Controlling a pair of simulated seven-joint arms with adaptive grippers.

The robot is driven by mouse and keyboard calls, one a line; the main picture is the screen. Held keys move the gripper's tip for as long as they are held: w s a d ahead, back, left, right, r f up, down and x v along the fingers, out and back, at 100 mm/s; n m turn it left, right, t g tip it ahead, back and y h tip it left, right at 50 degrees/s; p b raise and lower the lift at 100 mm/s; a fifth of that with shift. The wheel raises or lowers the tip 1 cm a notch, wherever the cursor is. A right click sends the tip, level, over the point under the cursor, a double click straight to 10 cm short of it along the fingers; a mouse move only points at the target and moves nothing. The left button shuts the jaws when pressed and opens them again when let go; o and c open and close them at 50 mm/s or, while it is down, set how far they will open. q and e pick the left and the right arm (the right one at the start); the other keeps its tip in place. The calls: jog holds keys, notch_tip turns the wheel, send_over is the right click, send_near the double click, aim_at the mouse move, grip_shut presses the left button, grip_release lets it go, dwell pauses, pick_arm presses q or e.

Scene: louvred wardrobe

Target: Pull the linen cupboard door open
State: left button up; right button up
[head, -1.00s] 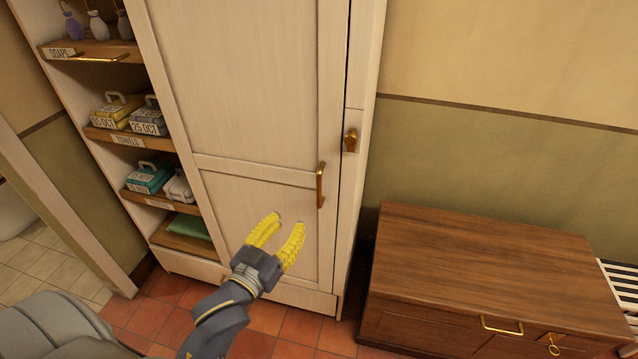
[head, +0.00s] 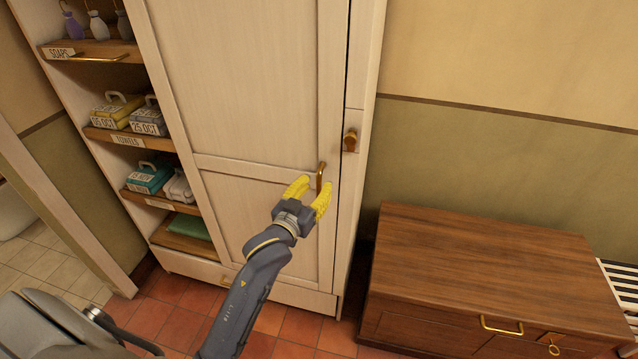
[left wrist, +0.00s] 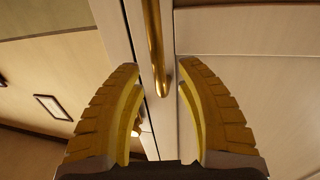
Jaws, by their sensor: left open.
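The cream linen cupboard door (head: 240,90) stands upright in its frame, with only a narrow dark gap along its right edge. Its brass bar handle (head: 321,176) is upright near that edge. My left gripper (head: 312,184) is open at the handle's lower part, with one yellow finger on each side of it in the head view. In the left wrist view the handle (left wrist: 158,45) comes down between the two open fingers (left wrist: 160,100), and I see a gap on both sides. The lower handle is partly hidden by the fingers in the head view. My right gripper is not in view.
A brass latch (head: 350,140) sits on the frame right of the door. Open shelves (head: 110,135) with soaps and labelled towel boxes are at the left. A low wooden chest (head: 490,270) stands at the right. Red floor tiles (head: 285,325) are clear in front.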

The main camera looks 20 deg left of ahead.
pick_arm(q)
jog(key=shift+w, duration=1)
jog(key=shift+c, duration=0.2)
grip_shut()
